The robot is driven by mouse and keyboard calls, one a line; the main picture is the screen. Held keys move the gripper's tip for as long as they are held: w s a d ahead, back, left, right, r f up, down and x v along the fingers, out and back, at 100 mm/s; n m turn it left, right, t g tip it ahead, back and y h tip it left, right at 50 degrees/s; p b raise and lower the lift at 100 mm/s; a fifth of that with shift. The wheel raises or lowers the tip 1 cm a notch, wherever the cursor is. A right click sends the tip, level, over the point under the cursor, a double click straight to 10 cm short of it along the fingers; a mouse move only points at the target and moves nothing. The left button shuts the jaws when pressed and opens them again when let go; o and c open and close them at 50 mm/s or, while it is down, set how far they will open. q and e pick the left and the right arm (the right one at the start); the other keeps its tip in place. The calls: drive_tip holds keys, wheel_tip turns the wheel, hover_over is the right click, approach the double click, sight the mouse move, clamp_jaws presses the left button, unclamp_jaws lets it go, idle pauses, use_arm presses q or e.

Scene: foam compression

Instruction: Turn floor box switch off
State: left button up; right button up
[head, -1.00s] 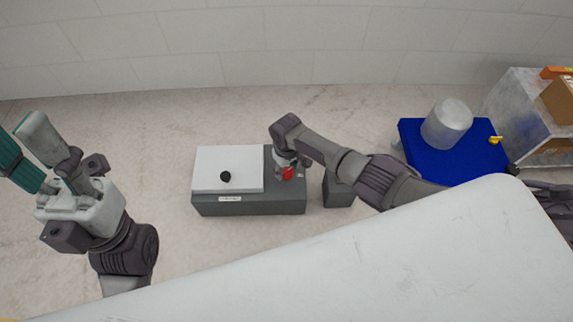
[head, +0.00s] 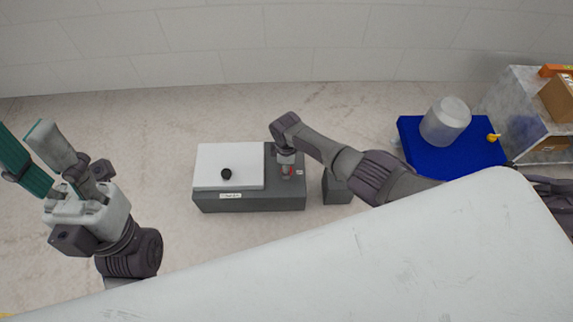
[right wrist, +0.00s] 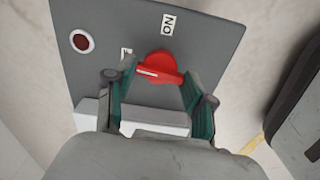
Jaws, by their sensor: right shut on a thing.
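The floor box (head: 250,203) is a grey box with a white lid (head: 215,160) on its left part. Its red rotary switch (right wrist: 158,68) is on the grey top panel at the right, and a sliver of it shows in the head view (head: 291,171). The knob's white mark points left, away from the ON label (right wrist: 168,25); another label (right wrist: 126,54) is partly hidden by a finger. My right gripper (right wrist: 154,84) is shut on the red switch, one finger on each side. My left gripper (head: 22,140) is open and empty, raised at the far left.
A round dark red indicator (right wrist: 82,41) sits on the panel. A small grey block (head: 336,190) stands right of the box. A blue platform (head: 455,160) with a grey cylinder (head: 446,122) is further right. Floor left of the box is clear.

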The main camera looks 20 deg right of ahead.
drive_tip(key=shift+a+n, duration=0.1)
drive_tip(key=shift+n, duration=0.5)
drive_tip(key=o, duration=1.2)
drive_tip(key=shift+c, duration=0.2)
drive_tip(key=shift+r, duration=0.15)
wheel_tip(320, 180, up, 12)
